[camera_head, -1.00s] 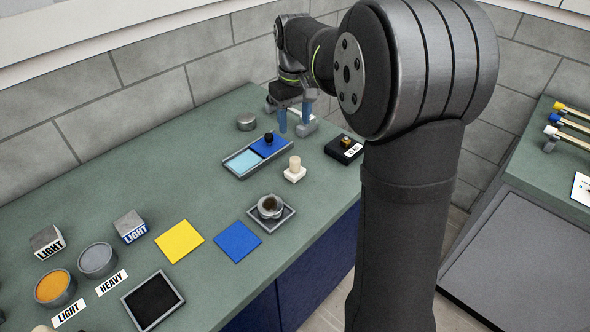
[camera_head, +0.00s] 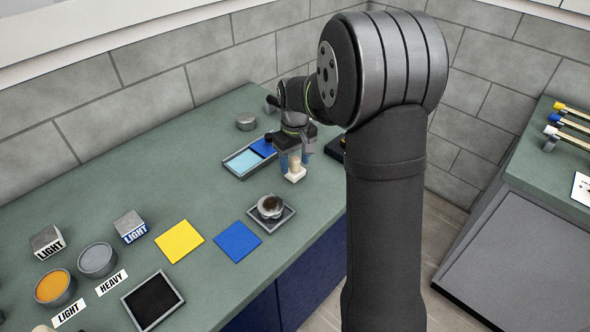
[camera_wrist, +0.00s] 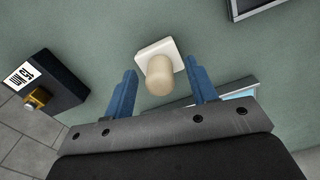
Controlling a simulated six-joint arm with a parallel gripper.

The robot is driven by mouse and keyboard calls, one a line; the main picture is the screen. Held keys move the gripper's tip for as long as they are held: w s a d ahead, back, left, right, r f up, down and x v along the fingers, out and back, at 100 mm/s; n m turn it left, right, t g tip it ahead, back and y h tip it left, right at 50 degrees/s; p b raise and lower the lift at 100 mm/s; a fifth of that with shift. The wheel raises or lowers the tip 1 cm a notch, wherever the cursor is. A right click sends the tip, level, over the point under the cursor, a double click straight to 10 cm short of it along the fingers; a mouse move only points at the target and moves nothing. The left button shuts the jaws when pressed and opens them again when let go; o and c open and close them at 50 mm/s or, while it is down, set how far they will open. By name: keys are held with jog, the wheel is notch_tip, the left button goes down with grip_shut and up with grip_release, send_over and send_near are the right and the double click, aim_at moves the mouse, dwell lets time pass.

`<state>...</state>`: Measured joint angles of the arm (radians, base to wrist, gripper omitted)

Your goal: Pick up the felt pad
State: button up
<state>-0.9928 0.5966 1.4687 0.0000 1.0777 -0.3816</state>
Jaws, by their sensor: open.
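The felt pad (camera_head: 296,176) is a small white square with a cream knob standing on it, on the green bench. In the wrist view the felt pad (camera_wrist: 150,50) lies between the fingertips, with its rounded knob (camera_wrist: 159,79) toward the camera. My gripper (camera_head: 294,163) is above the pad, its blue fingers apart on either side of the knob. In the wrist view my gripper (camera_wrist: 161,68) is open and no finger visibly touches the knob. The fingers partly hide the knob in the head view.
A two-part tray (camera_head: 240,162), light blue and dark blue, lies just left of the gripper. A dark box with a brass knob (camera_wrist: 42,92) stands on the other side. A grey tray with a round metal piece (camera_head: 270,206) lies nearer. Blue (camera_head: 238,241) and yellow (camera_head: 180,241) squares lie flat.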

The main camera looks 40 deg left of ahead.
aim_at(295, 158)
jog(key=c, duration=1.1)
jog(key=shift+r, duration=0.1)
jog(key=shift+r, duration=0.6)
notch_tip(295, 158, up, 3)
jog(key=shift+f, duration=0.1)
jog(key=w+d+r, duration=0.1)
jog(key=d+r, duration=0.1)
jog(key=d, duration=0.1)
jog(key=w+d+r, duration=0.2)
jog(key=d, duration=0.2)
jog(key=w+d+r, duration=0.1)
jog(key=d+r, duration=0.1)
jog(key=d, duration=0.1)
jog(key=shift+w+d+r, duration=0.35)
jog(key=shift+w+r, duration=0.05)
